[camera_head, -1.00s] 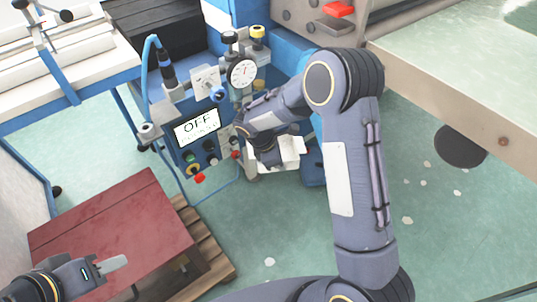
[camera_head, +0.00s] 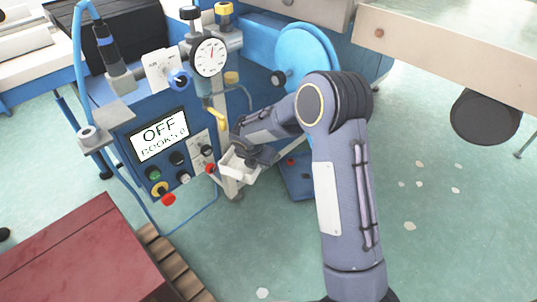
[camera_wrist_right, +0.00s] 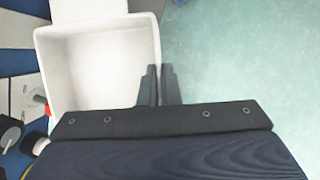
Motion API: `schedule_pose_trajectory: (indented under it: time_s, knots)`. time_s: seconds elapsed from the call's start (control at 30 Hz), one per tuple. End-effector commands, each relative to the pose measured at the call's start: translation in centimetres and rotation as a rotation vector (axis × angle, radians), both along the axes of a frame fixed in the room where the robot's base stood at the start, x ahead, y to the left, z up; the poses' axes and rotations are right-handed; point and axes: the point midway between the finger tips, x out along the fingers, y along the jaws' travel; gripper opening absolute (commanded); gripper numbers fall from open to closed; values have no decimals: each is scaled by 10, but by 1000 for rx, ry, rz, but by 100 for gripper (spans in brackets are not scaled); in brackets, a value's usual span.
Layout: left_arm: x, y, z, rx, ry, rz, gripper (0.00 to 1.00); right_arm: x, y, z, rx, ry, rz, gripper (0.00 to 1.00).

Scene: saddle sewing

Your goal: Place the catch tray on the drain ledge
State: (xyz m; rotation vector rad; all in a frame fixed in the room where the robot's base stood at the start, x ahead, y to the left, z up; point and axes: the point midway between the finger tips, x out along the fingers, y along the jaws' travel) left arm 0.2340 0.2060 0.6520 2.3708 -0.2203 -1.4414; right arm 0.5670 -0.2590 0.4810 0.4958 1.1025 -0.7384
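The catch tray (camera_head: 238,166) is a small white open box, close to the front right of the blue machine, below a yellow spout (camera_head: 216,119). My right gripper (camera_head: 249,158) is at the tray's right side. In the right wrist view the empty tray (camera_wrist_right: 97,72) fills the upper left, and my right fingers (camera_wrist_right: 161,86) stand close together on either side of its right wall, shut on it. A grey metal piece (camera_head: 231,188) shows under the tray; I cannot tell whether it is the drain ledge or whether the tray touches it. My left gripper is out of view.
A large blue disc (camera_head: 306,57) is behind my right arm. A dark red box (camera_head: 80,257) sits at lower left.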

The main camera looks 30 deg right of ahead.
Motion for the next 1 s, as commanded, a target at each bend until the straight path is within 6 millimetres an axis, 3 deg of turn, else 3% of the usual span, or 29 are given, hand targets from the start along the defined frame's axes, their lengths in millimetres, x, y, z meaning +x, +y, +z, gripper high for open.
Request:
schedule_pose_trajectory:
  time_s: [0.1,0.3,0.57,0.77,1.0]
  knots:
    - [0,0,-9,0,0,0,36,22,-26,-3,1,-3,-9,0]
    - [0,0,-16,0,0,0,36,47,-53,-2,0,-1,-4,0]
    - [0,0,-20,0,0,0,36,60,-68,-1,0,-1,-4,0]
    - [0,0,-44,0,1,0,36,60,-66,-36,0,1,0,0]
    - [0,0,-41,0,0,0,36,60,-67,-35,0,0,-1,0]
